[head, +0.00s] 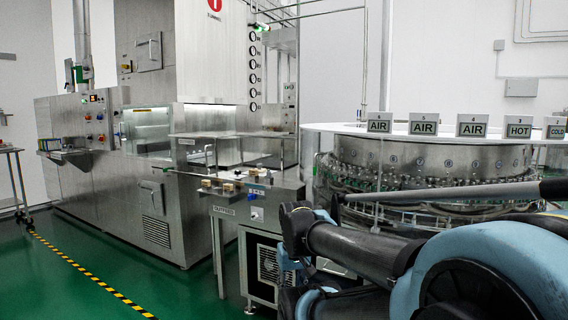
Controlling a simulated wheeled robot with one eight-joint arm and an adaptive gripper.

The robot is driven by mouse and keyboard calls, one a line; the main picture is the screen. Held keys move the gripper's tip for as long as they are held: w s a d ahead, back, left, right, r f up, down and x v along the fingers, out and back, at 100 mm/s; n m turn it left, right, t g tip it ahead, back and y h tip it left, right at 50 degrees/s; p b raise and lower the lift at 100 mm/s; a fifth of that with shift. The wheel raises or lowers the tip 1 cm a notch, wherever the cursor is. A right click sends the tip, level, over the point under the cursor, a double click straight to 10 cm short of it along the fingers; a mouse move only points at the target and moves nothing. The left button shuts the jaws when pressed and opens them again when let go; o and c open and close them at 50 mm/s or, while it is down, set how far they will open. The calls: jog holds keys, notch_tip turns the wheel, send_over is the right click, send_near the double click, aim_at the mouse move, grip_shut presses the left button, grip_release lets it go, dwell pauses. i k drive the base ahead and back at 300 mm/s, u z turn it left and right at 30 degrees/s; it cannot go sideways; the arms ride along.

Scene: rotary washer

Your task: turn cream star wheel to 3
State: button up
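I cannot make out a cream star wheel for certain. A steel control box (272,202) in the middle of the head view carries a small blue label and a small pale knob or switch (257,214), too small to read. A sign marked 3 HOT (518,127) stands on the rim of the round rotary washer (430,160) at right. My dark and light-blue arm fills the lower right, in front of the washer. Its dark end is close to the right side of the control box in the picture.
More signs, AIR (424,124) and COLD (555,128), line the washer rim. A large steel machine (150,190) stands at left. Small tan blocks (220,186) lie by the control box. Yellow-black tape (90,274) crosses the green floor (165,285), which is clear at lower left.

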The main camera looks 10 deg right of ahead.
aim_at(259, 165)
jog(key=u, duration=0.25)
jog(key=i, duration=1.45)
jog(key=u, duration=0.6)
